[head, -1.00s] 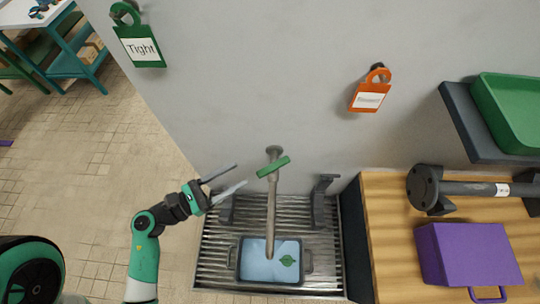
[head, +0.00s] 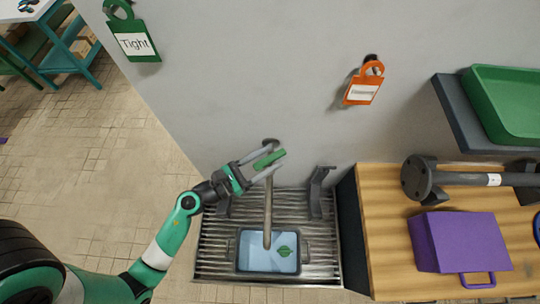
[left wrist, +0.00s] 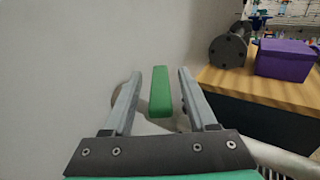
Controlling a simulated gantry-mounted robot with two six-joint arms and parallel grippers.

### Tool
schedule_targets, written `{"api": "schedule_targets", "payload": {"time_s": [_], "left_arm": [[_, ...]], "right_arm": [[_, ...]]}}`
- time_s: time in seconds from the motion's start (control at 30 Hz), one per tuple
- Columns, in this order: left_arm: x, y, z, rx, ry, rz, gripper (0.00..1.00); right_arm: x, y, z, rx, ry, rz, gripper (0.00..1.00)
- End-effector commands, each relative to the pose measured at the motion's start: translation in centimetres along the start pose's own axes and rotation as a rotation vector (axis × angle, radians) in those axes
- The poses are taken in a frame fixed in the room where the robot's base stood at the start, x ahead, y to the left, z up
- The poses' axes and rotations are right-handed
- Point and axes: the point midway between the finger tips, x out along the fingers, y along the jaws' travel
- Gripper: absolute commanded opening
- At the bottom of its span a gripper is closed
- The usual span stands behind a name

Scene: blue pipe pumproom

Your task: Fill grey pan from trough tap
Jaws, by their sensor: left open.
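The grey pan (head: 239,262) sits on the slatted trough grate (head: 213,258) under the tap's spout. Light blue liquid (head: 260,255) with a green leaf shape (head: 285,251) shows inside it. The tap (head: 268,215) comes out of the wall and carries a green lever handle (head: 269,159). My left gripper (head: 264,163) is open at the handle, with a finger on either side of it. In the left wrist view the green handle (left wrist: 161,92) stands between the two open fingers (left wrist: 156,100), with gaps on both sides. My right gripper is not in view.
Grey brackets (head: 319,192) rise at the back of the trough. A wooden counter (head: 385,230) at right holds a purple box (head: 460,243) and a grey flanged pipe (head: 455,180). A green tray (head: 505,110) rests on a shelf above. Green (head: 133,42) and orange tags (head: 363,90) hang on the wall.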

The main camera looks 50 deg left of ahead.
Motion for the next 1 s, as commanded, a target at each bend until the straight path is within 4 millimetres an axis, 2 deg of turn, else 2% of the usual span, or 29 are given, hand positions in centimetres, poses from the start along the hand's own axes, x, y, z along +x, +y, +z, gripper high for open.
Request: {"api": "schedule_targets", "payload": {"time_s": [0.1, 0.33, 0.6, 0.67, 1.0], "left_arm": [[0.67, -0.05, 0.05, 0.001, -0.001, -0.001, 0.57], [0.71, -0.02, -0.01, 0.0, 0.0, 0.0, 0.57], [0.68, -0.02, 0.0, 0.0, 0.0, 0.0, 0.09], [0.68, -0.02, 0.0, 0.0, 0.0, 0.0, 0.0], [0.78, -0.21, 0.21, -0.003, 0.001, 0.034, 0.0]], "right_arm": [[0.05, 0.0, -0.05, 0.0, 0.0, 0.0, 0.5], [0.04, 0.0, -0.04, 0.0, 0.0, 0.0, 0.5], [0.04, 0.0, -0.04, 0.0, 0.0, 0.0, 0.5], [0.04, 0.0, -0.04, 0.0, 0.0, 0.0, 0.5], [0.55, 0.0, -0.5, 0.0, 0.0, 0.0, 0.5]]}}
